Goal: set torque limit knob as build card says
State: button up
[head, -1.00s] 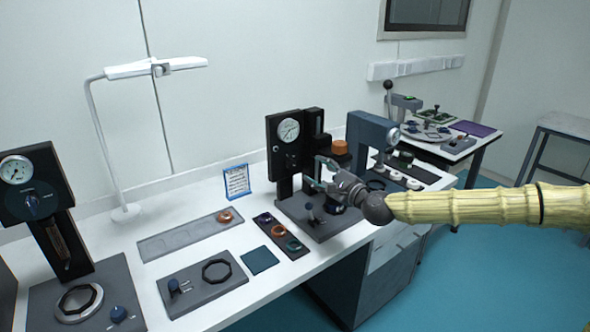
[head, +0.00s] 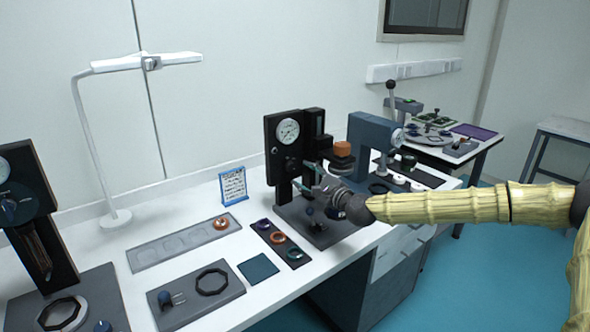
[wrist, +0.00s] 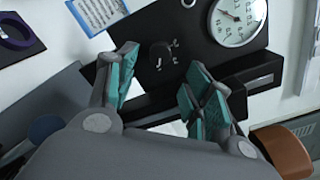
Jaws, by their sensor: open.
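A black upright panel with a white round dial (head: 288,131) stands on a dark base on the table. A dark round knob (head: 290,164) sits on the panel below the dial. In the wrist view the knob (wrist: 162,56) has pale marks around it, too small to read. My gripper (head: 308,172) is in front of the panel, close to the knob. In the wrist view its teal fingers (wrist: 165,78) are spread, with the knob just beyond the gap; no contact shows. The blue-framed card (head: 234,186) stands left of the panel; its writing is not legible. It shows partly in the wrist view (wrist: 98,12).
An orange-topped part (head: 342,149) and a blue-grey press (head: 370,145) stand right of the panel. A dark strip with rings (head: 268,233), a grey tray (head: 150,255) and a lamp (head: 85,140) are to the left. Another gauge stand (head: 45,215) is at far left.

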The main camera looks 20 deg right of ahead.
aim_at(292, 168)
jog(key=shift+p+x, duration=0.6)
jog(key=shift+x, duration=2.35)
jog(key=c, duration=1)
